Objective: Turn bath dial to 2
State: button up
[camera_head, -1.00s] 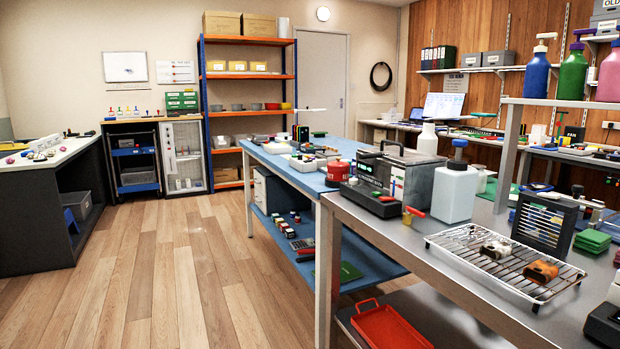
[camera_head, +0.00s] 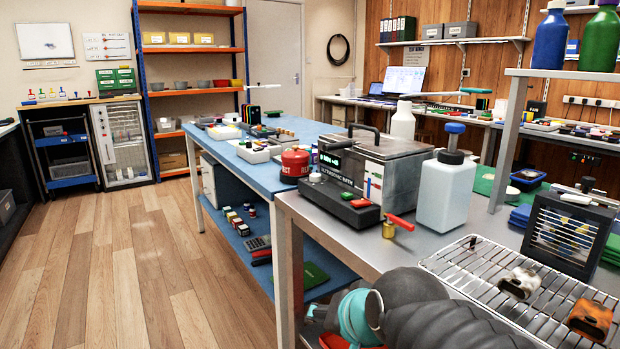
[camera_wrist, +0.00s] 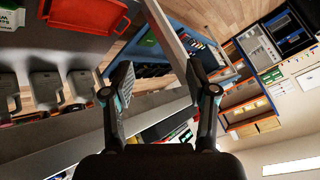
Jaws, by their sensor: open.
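My gripper (camera_wrist: 158,88) is open and empty in the wrist view, apart from the bath. My arm shows low in the head view.
A white bottle with a blue top (camera_head: 448,200) stands right of the bath. A red-handled brass piece (camera_head: 391,228) sits at the bench's front edge. A wire rack (camera_head: 470,262) lies nearer. A red tin (camera_head: 295,166) stands on the blue bench. Floor at left is clear.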

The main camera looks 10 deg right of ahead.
jog(key=w+a+r+m+t+y, duration=0.1)
jog(key=w+a+r+m+t, duration=0.25)
jog(key=w+m, duration=0.4)
jog(key=m+t+h+b, duration=0.4)
jog(key=m+h, duration=0.6)
jog(key=m, duration=1.8)
send_near(314, 177)
jog(key=shift+t, duration=0.35)
jog(key=p+x, duration=0.2)
jog(key=x, duration=0.2)
jog(key=p+x, duration=0.1)
jog(key=x, duration=0.4)
jog(key=shift+w+d+f+p, duration=0.15)
jog(key=shift+d+f+p, duration=0.1)
jog(key=shift+p, duration=0.1)
grip_shut()
